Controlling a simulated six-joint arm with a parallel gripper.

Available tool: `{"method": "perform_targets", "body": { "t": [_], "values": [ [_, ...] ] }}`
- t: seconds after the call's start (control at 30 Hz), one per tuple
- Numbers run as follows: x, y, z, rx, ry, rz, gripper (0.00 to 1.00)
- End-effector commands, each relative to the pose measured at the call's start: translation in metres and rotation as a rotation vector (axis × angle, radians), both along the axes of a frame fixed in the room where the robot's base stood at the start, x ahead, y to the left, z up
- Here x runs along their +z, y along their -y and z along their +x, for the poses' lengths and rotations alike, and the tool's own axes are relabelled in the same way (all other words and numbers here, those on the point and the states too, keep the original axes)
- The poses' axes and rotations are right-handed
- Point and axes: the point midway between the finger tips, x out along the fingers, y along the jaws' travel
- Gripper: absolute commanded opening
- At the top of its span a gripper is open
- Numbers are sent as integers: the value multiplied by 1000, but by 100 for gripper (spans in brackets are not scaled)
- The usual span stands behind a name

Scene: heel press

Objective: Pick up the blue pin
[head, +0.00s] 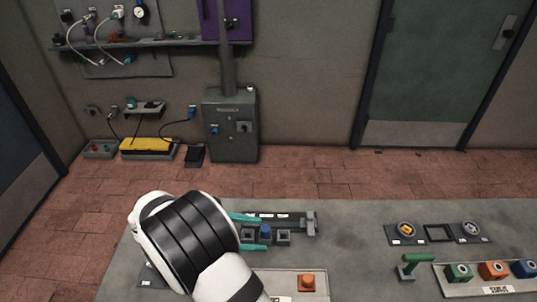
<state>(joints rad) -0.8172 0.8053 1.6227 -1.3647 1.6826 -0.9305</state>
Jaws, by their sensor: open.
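The blue pin (265,231) stands on a dark fixture (268,217) on the grey table, between two small grey square blocks. My gripper (262,233) has two teal fingers pointing right, one on the far side and one on the near side of the pin in the picture. The fingers are apart, and the pin shows in the gap between them. I cannot tell whether either finger touches the pin or how their heights compare. My white and black wrist hides the fixture's left part.
An orange button (306,282) sits on a pale panel at the table's front. The table between fixture and lever is clear.

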Motion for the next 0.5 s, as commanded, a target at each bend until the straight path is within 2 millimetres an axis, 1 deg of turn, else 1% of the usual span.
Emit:
{"method": "perform_targets", "body": {
  "t": [0.03,0.1,0.13,0.2,0.27,0.5],
  "values": [
    [-19,-26,6,129,-31,-82,68],
    [-37,-53,12,271,-59,-177,68],
    [-43,-61,13,312,-66,-206,68],
    [-51,-71,15,368,-76,-248,68],
    [-56,-68,20,385,-80,-261,68],
    [-81,-16,56,381,-81,-259,68]
  ]
}}
